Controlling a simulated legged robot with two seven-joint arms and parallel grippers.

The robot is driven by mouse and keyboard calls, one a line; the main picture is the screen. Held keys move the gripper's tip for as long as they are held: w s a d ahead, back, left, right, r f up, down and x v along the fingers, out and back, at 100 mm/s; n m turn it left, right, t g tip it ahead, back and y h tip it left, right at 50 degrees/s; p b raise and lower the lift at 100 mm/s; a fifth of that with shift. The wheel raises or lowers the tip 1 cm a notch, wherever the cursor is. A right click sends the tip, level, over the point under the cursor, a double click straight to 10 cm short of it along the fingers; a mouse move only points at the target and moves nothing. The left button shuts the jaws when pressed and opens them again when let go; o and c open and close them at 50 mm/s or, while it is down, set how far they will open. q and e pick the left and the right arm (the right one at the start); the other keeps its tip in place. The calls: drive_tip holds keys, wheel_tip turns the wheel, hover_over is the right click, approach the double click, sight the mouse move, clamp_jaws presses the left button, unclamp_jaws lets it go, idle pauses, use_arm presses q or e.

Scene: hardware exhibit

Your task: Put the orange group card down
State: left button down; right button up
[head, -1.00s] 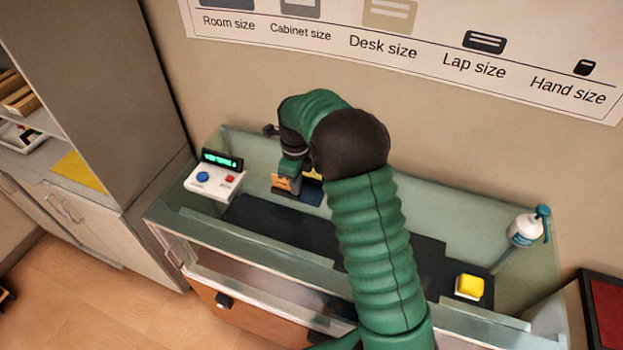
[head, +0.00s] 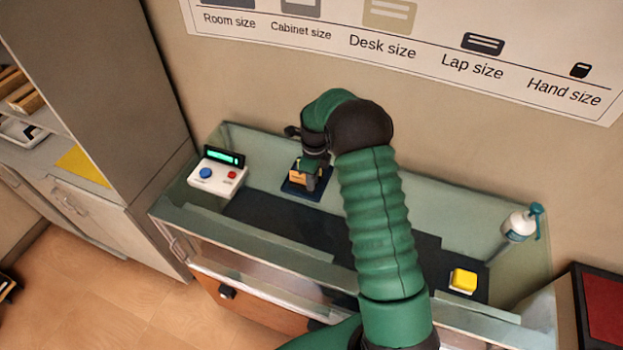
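A small orange card (head: 297,175) shows at the back left of the glass display case, at a dark blue holder (head: 292,188). My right gripper (head: 311,180) reaches down over the holder, right beside the card. The gripper partly hides the card and the holder. The fingertips are small and dark, so I cannot tell whether they are apart or closed on the card. I also cannot tell whether the card rests in the holder or hangs just above it. My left gripper is not in view.
A yellow block (head: 463,279) and a white pump bottle (head: 520,226) are at the right. The case's glass front (head: 240,233) rises before the dark mat (head: 285,219).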

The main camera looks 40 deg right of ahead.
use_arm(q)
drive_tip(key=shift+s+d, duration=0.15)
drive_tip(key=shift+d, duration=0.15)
use_arm(e)
drive_tip(key=shift+o, duration=0.2)
drive_tip(key=shift+s+d, duration=0.1)
drive_tip(key=shift+d, duration=0.15)
